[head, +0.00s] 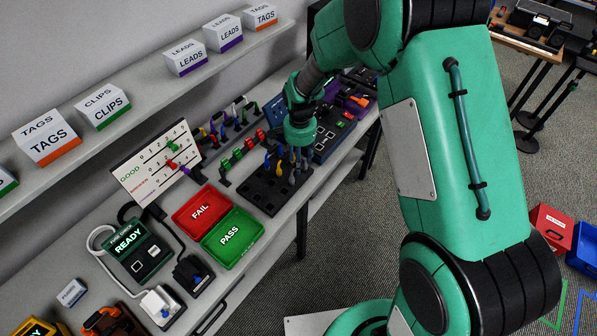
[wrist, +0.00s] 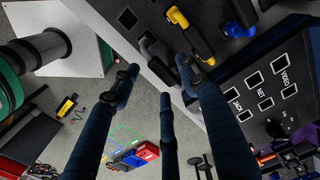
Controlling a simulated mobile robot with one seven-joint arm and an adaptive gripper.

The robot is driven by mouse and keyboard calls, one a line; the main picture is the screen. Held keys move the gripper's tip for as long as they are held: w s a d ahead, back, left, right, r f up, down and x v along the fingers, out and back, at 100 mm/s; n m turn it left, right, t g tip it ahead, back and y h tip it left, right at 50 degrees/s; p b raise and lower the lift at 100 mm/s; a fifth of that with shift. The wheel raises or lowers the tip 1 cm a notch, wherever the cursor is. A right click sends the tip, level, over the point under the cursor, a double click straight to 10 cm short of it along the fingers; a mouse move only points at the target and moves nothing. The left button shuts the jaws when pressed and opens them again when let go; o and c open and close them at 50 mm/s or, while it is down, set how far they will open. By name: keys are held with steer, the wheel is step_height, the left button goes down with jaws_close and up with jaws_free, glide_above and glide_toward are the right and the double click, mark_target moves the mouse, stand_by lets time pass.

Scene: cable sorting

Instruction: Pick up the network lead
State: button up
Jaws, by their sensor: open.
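My gripper (head: 292,158) hangs over the right rear part of a black holder block (head: 262,197) on the bench. In the wrist view its three dark fingers (wrist: 160,75) are spread apart with nothing between them. The block stands at the top of that view, with a yellow lead end (wrist: 190,35), a blue one (wrist: 238,18) and a dark grey one (wrist: 158,50) in it. The dark grey one is nearest the fingertips, partly hidden by them. No label shows which of these is the network lead.
A dark panel marked JACK, NET and VIDEO (wrist: 275,90) stands right beside the block. Red FAIL (head: 200,209) and green PASS (head: 232,238) trays lie to the left. A rack with red and green plugs (head: 240,157) is behind. The bench edge is close in front.

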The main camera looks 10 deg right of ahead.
steer(key=shift+f, duration=1.45)
jaws_close()
